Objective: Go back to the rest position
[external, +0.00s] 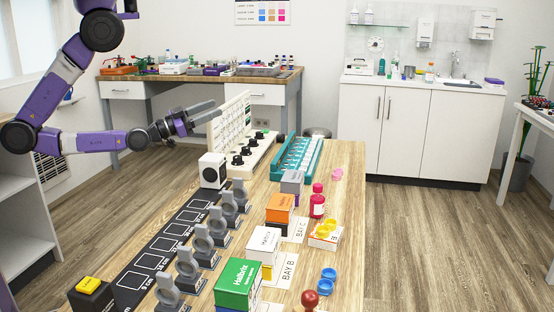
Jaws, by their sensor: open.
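My purple and grey arm reaches in from the left of the external view. My gripper (206,112) is open and points right. Its fingers appear in front of or beside the white eye chart panel (231,120), above the far left part of the wooden table (345,160). I see nothing between the fingers. I cannot tell how far the fingertips are from the panel.
A white box with a black disc (213,170) stands below my gripper. A black marked strip (160,250) runs beside several grey ring stands (203,244). A green box (238,284), an orange box (280,208) and a teal rack (298,158) stand farther right.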

